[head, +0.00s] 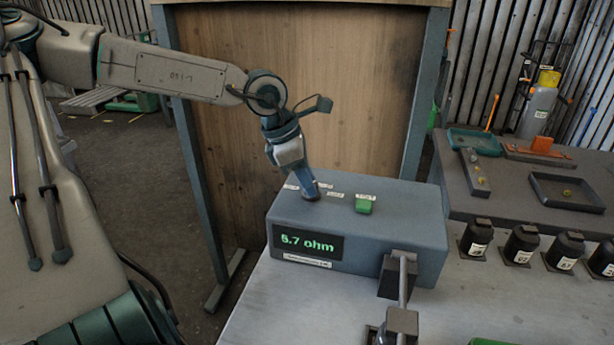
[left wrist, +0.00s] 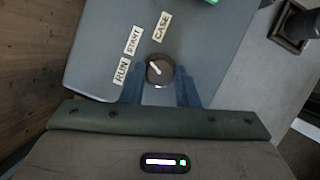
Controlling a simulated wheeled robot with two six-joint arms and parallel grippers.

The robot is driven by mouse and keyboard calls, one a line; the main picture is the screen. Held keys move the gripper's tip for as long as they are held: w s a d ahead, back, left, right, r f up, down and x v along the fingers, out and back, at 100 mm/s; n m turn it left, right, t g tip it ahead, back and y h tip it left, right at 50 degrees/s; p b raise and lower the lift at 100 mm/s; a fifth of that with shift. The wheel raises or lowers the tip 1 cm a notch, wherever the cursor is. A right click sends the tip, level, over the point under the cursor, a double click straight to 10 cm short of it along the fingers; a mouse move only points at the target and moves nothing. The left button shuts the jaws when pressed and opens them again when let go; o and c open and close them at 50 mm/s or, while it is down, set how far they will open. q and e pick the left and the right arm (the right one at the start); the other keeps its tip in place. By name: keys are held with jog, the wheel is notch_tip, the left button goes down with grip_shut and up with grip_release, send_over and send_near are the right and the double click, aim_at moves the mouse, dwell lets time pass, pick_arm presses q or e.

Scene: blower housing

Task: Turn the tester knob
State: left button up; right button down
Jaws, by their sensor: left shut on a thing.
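The tester (head: 420,225) is a blue-grey box on the bench, with a green display (head: 306,246) that seems to read 5.7 ohm. The tester knob (left wrist: 160,68) is round and dark with a white pointer line, which points to the upper left in the left wrist view. Labels RUN (left wrist: 121,71), START (left wrist: 133,40) and CASE (left wrist: 162,27) stand around it. My left gripper (head: 309,193) comes down from above onto the tester's top, its blue fingers on either side of the knob, shut on it. In the head view the fingers hide the knob. My right gripper is not in view.
A green button (head: 364,204) sits on the tester's top, right of my left gripper. A grey clamp-like fixture (head: 401,276) stands at its front right. Several black labelled containers (head: 522,245) and a dark tray (head: 567,192) are further right. A wooden panel (head: 300,90) stands behind.

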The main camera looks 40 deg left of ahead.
pick_arm(q)
jog(key=m+g+p, duration=0.1)
jog(key=m, duration=0.2)
jog(key=shift+w+a+h, duration=0.1)
jog(key=shift+h, duration=0.2)
jog(key=shift+m+g, duration=0.3)
jog(key=shift+m, duration=0.5)
jog(key=shift+w+m+g, duration=0.1)
jog(key=shift+m+g, duration=0.3)
jog(key=shift+m, duration=0.6)
jog(key=shift+m+g+h+b, duration=0.3)
jog(key=shift+m+h+b, duration=0.1)
jog(key=shift+m, duration=0.4)
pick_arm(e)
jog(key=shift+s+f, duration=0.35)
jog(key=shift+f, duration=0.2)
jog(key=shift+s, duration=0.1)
